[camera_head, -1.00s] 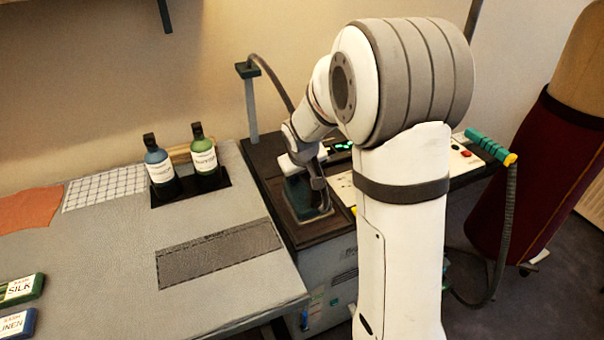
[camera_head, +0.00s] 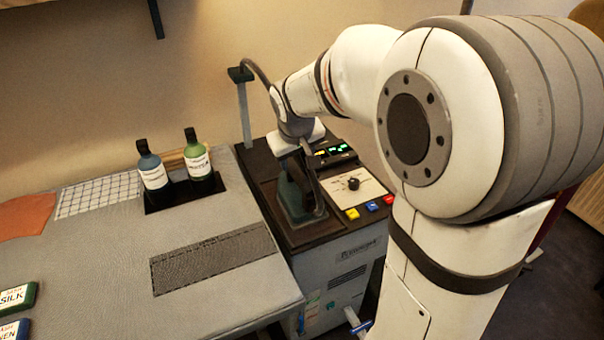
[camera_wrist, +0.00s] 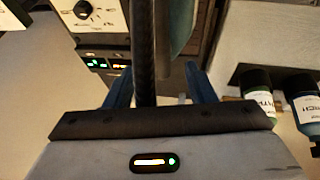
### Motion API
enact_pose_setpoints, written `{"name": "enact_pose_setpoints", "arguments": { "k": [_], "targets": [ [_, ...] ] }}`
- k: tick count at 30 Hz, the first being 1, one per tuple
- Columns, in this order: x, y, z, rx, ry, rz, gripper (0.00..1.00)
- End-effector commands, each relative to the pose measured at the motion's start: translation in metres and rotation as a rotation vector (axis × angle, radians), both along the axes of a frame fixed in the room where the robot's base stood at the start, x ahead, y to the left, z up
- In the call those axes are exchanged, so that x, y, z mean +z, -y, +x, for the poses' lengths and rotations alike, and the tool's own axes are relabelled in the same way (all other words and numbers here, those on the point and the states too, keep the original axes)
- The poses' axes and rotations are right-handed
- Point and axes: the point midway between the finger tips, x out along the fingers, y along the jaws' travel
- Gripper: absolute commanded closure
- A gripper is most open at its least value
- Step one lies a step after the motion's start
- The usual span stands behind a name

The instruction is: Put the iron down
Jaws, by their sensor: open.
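The teal iron (camera_head: 296,204) sits flat on the dark rest plate (camera_head: 323,226) on top of the steam station, below my wrist. My gripper (camera_head: 300,158) is over the iron's handle, partly hidden by my wrist. In the wrist view, my gripper's (camera_wrist: 160,80) two blue fingers stand apart. A dark ribbed hose (camera_wrist: 144,50) and a dark bar run between them in the picture. Part of the iron's teal body (camera_wrist: 180,28) shows beyond. I cannot tell whether a finger touches the handle.
The station has a panel with a knob (camera_head: 353,184), coloured buttons and green displays. A post (camera_head: 244,115) holds the hose at the back. Two bottles (camera_head: 153,174) (camera_head: 198,161) stand on the grey table at left. The table's dark rectangular patch (camera_head: 213,257) is bare.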

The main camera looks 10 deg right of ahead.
Motion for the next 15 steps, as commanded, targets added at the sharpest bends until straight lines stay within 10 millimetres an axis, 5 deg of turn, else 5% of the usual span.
{"name": "enact_pose_setpoints", "arguments": {
  "k": [5,15],
  "targets": [
    [0.008,0.008,-0.052,-0.049,-0.033,0.032,0.50],
    [-0.006,0.014,-0.200,-0.178,-0.146,0.143,0.50]
  ]
}}
